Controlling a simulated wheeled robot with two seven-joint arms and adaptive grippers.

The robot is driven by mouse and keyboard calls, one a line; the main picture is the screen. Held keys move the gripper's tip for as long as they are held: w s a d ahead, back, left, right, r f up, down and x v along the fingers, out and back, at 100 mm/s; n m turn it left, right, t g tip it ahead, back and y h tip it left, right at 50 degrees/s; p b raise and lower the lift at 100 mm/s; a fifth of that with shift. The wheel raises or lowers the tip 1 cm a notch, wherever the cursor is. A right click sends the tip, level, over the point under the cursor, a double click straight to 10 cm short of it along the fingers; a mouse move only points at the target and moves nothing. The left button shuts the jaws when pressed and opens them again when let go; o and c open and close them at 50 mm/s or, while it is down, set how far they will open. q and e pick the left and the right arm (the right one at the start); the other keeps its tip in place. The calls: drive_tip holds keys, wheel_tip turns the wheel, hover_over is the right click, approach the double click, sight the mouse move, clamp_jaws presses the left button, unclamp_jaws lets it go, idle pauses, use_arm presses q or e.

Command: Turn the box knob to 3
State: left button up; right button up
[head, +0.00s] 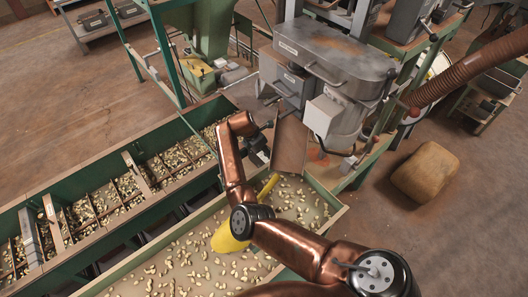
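A grey machine (335,55) stands at the top centre. On its front are a grey box (285,82) with a handle and a paler box (324,114) beside it. I cannot make out a knob or its numbers at this size. My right arm comes in from the bottom right, and its dark gripper (259,146) is just below and left of the grey box, by the machine's chute. The fingers are small and dark, so I cannot tell whether they are open or touch anything. My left gripper is not in view.
A wide tray (333,203) of nuts lies below, with a yellow scoop (229,238) partly behind my arm. A green compartmented hopper (92,250) holds nuts at left. A brown hose (470,72) and a sack (426,172) are at right. Bare floor (70,110) shows upper left.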

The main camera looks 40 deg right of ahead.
drive_tip(key=shift+d+f, duration=0.1)
drive_tip(key=shift+f, duration=0.25)
drive_tip(key=shift+c, duration=0.2)
clamp_jaws()
